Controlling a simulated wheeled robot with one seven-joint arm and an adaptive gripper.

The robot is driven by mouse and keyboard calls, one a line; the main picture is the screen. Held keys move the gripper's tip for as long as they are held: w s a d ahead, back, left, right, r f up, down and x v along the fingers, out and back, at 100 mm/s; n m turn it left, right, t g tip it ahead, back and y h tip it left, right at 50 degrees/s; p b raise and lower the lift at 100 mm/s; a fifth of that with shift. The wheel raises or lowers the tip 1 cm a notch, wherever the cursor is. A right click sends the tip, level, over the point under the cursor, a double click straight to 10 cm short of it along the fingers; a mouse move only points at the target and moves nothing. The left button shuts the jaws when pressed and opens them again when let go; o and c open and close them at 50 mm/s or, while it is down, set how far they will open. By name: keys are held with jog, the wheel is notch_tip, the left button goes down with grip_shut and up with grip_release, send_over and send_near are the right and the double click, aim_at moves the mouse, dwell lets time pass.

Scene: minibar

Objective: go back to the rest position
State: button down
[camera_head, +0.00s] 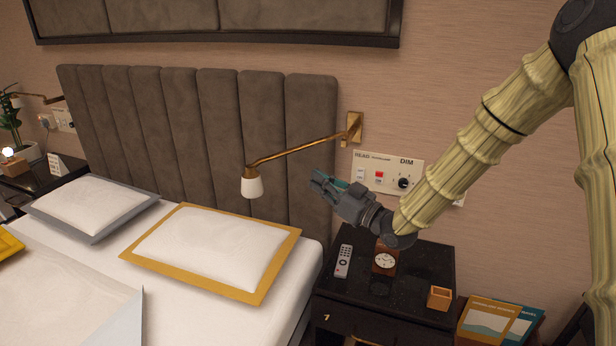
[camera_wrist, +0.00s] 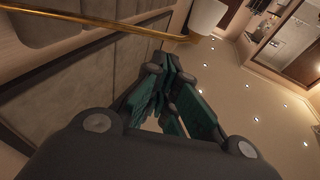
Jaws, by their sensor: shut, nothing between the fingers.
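My gripper (camera_head: 322,182) is raised in front of the headboard and wall, left of the switch panel. Its fingers are shut and empty, and it points left in the head view. In the wrist view the gripper (camera_wrist: 172,80) has its dark green finger pads close together, with ceiling lights and the headboard behind. It is above the black nightstand (camera_head: 420,262), apart from the things on it.
A brass wall lamp (camera_head: 252,184) is close to the left of my gripper. The panel (camera_head: 376,170) is behind it. A remote (camera_head: 343,262), a clock (camera_head: 385,260) and a small wooden box (camera_head: 439,298) are on the nightstand. The bed (camera_head: 185,305) is at the left.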

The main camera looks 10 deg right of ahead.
jog(key=s+d+f+m+g+h, duration=0.1)
jog(key=s+f+m+g+h, duration=0.3)
jog(key=f, duration=0.7)
jog(key=s+d+f+h+p, duration=0.1)
jog(key=s+f+h, duration=0.1)
jog(key=s+f, duration=0.65)
jog(key=s+d+f+m+g+h, duration=0.1)
jog(key=s+f+m+g+h, duration=0.15)
jog(key=f, duration=1.15)
jog(key=s+d+f+g+h, duration=0.1)
jog(key=s+f, duration=0.3)
jog(key=s, duration=0.6)
jog(key=s+d+f+m+g+h, duration=0.1)
jog(key=s+d+f+g+h, duration=0.1)
jog(key=s, duration=0.9)
jog(key=s+d+f+m+g+h, duration=0.1)
jog(key=s+d+f+g+h, duration=0.1)
jog(key=s+f+g, duration=0.3)
jog(key=s+d+f+p, duration=0.1)
jog(key=s+f, duration=0.2)
jog(key=s, duration=0.3)
jog(key=shift+s+d+f, duration=0.15)
jog(key=shift+s+d, duration=0.05)
jog(key=shift+d, duration=0.1)
jog(key=shift+m, duration=0.35)
